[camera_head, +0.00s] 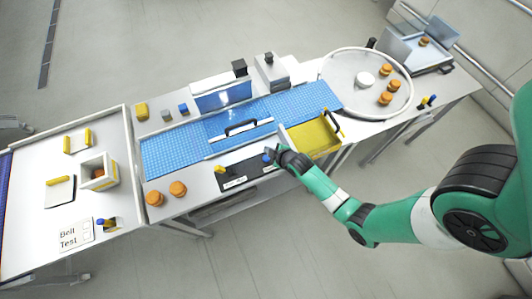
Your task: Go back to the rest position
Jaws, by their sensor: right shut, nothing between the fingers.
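My right arm comes in from the right, green with black and white parts. Its gripper (272,154) is shut and empty, over the front edge of the middle table. The gripper is close to a small blue knob (266,158) on a black panel (240,176); I cannot tell whether they touch. A yellow handle (221,170) sits at the panel's left end. An open drawer (316,137) with a yellow inside lies just right of the gripper. My left gripper is not in view.
A blue conveyor (170,154) runs along the table under a clear cover with a black handle (241,127). A round tray (342,88) holds orange rounds and a white disc. Two orange rounds (178,188) stand front left. A white side table (25,215) is at left. Floor in front is clear.

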